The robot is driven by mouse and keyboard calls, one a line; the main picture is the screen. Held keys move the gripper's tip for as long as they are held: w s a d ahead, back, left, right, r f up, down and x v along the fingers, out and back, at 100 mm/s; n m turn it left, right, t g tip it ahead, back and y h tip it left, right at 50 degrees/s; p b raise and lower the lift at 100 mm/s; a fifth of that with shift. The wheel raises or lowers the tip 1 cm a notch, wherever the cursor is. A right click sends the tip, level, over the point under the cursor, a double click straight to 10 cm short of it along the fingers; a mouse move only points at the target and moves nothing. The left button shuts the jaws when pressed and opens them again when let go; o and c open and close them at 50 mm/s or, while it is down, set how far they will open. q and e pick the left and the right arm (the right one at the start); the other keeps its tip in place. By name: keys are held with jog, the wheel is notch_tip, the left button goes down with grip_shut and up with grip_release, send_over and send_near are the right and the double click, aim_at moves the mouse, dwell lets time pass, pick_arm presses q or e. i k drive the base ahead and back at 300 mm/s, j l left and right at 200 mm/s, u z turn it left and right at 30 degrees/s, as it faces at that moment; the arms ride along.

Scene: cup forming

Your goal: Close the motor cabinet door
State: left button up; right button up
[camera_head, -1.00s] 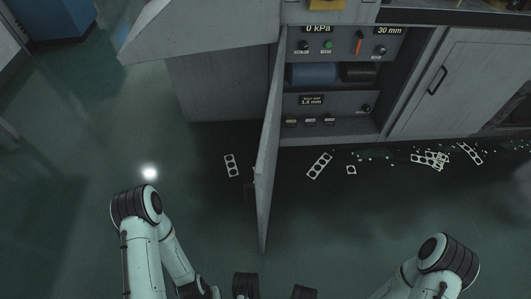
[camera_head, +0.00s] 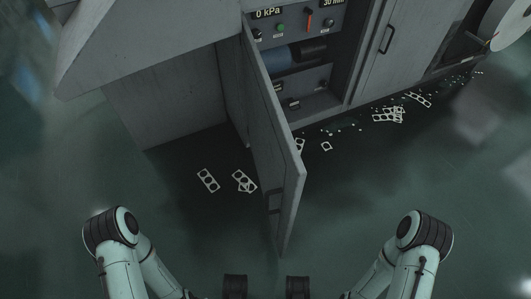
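The grey motor cabinet door (camera_head: 268,140) stands wide open in the head view, swung out toward me from the left side of the cabinet opening. A dark recessed handle (camera_head: 274,201) shows on its left face near the free edge. The open motor cabinet (camera_head: 322,104) shows behind it, with a blue-and-black motor (camera_head: 292,55) inside, partly hidden by the door. My two arms reach in from the lower left and lower right, bent, apart from the door. Two dark arm parts show at the bottom edge, but no gripper fingers are in view.
A closed cabinet door (camera_head: 396,40) with a black handle is to the right. Perforated metal strips (camera_head: 388,115) and small scraps lie on the floor in front, and more strips (camera_head: 208,180) lie left of the door.

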aim_at(281, 171)
jog(key=j+z, duration=0.15)
jog(key=j, duration=0.4)
jog(key=j+z, duration=0.15)
jog(key=j, duration=0.4)
jog(key=k+j+z, duration=0.15)
jog(key=j, duration=0.35)
